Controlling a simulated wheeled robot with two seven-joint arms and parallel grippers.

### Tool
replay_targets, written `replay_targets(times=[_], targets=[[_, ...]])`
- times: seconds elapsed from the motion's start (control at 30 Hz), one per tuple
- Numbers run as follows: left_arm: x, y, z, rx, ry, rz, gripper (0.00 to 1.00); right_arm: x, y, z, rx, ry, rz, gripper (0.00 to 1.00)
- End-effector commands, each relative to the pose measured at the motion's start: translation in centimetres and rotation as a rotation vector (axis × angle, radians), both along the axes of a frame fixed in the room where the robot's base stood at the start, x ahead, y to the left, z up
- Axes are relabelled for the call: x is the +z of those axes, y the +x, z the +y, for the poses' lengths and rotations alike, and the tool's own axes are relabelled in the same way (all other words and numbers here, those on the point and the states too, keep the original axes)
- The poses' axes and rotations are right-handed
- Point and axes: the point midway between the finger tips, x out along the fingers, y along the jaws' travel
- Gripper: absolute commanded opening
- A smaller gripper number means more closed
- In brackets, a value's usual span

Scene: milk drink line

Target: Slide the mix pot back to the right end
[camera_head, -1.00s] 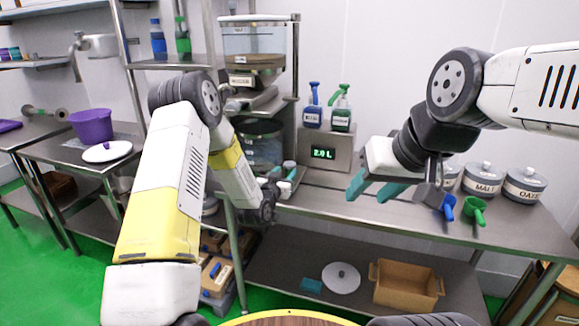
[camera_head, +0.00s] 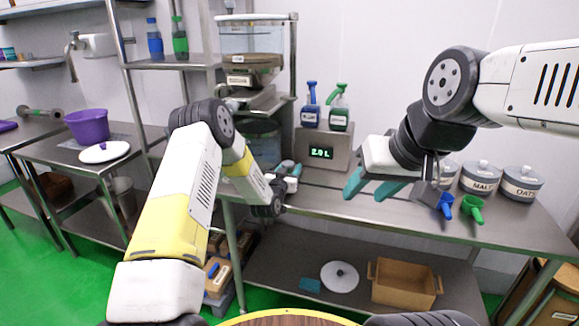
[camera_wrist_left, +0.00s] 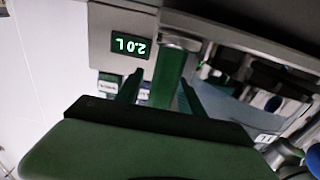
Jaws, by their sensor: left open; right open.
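What looks like the mix pot, a large clear vessel (camera_head: 262,146), stands on the steel counter below the dispenser, left of the scale box; my left arm hides its lower part. My left gripper (camera_head: 288,172) is open at the pot's lower right, in front of the scale box; whether it touches the pot I cannot tell. In the left wrist view its fingers (camera_wrist_left: 160,92) are apart, with a green upright strip between or behind them. My right gripper (camera_head: 370,186) is open and empty above the counter, right of the scale.
Labelled canisters (camera_head: 521,186) and blue (camera_head: 445,205) and green (camera_head: 472,208) scoops are at right. A wooden crate (camera_head: 404,288) and white lid (camera_head: 340,277) are on the lower shelf.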

Motion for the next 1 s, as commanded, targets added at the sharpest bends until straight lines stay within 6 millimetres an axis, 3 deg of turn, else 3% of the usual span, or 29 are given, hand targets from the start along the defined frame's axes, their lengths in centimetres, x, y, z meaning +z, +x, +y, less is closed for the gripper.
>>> replay_targets(times=[0.13, 0.3, 0.37, 1.0], targets=[[-0.01, -0.03, -0.01, 0.000, 0.000, 0.000, 0.42, 0.00, 0.00, 0.00, 0.000, 0.000, 0.000, 0.45], [-0.01, -0.04, 0.00, 0.000, 0.000, 0.000, 0.08, 0.00, 0.00, 0.00, 0.000, 0.000, 0.000, 0.45], [-0.01, -0.04, 0.00, 0.000, 0.000, 0.000, 0.00, 0.00, 0.00, 0.00, 0.000, 0.000, 0.000, 0.45], [-0.02, -0.06, 0.02, 0.000, 0.000, 0.000, 0.00, 0.00, 0.00, 0.00, 0.000, 0.000, 0.000, 0.45]])
